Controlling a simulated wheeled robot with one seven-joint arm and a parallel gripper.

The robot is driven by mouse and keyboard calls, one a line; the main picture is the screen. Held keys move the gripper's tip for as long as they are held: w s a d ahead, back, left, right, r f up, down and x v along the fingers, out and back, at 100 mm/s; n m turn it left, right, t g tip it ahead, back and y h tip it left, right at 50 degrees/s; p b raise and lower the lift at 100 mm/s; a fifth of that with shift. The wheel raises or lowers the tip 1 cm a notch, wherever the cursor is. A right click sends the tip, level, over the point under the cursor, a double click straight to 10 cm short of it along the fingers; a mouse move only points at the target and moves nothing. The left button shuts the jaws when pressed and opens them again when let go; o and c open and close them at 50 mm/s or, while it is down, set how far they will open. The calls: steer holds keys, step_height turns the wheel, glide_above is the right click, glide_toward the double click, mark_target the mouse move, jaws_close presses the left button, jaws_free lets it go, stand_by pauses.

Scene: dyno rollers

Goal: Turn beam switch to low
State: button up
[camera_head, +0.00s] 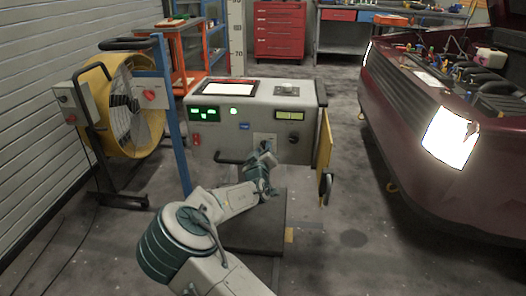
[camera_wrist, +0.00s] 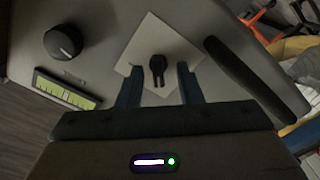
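The beam switch (camera_wrist: 158,66) is a small black lever on a pale square plate (camera_wrist: 150,38) in the wrist view. The plate is on the front of a grey console (camera_head: 258,108) in the head view. My gripper (camera_wrist: 160,80) is open, with one blue finger on each side of the lever. A gap shows between the lever and each finger; I cannot tell if either touches it. In the head view my gripper (camera_head: 265,150) is at the plate and hides most of the switch.
A black knob (camera_wrist: 63,41) and a lit green display (camera_wrist: 67,89) are on the panel beside the plate. A black handle bar (camera_wrist: 257,79) is on the other side. A yellow fan (camera_head: 125,105) stands left, a dark red car (camera_head: 400,115) right.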

steer(key=shift+s, duration=0.1)
steer(key=s+p, duration=0.3)
steer(key=s, duration=1)
steer(key=shift+s+a, duration=0.2)
steer(key=shift+s, duration=0.1)
steer(key=shift+d, duration=0.1)
steer(key=s+d+r+m+g+p, duration=0.2)
steer(key=d+m+g+p, duration=0.15)
steer(key=d+p, duration=0.2)
steer(key=s+d+r+m+g+p, duration=0.2)
steer(key=d+m+g+p, duration=0.15)
steer(key=d+g, duration=0.2)
steer(key=s+d+r+g+p, duration=0.2)
steer(key=s+r+p, duration=0.3)
steer(key=s+r, duration=0.3)
steer(key=s+d+r+g+p, duration=0.2)
steer(key=s+d+r+p, duration=0.3)
steer(key=s+r, duration=0.4)
steer(key=s+d+r+m+g+p, duration=0.1)
steer(key=s+r+p, duration=0.6)
steer(key=r, duration=0.7)
steer(key=s+d+g, duration=0.1)
steer(key=s+d, duration=0.1)
steer(key=shift+s+d+y, duration=0.2)
steer(key=shift+d+y, duration=0.1)
steer(key=shift+d, duration=0.05)
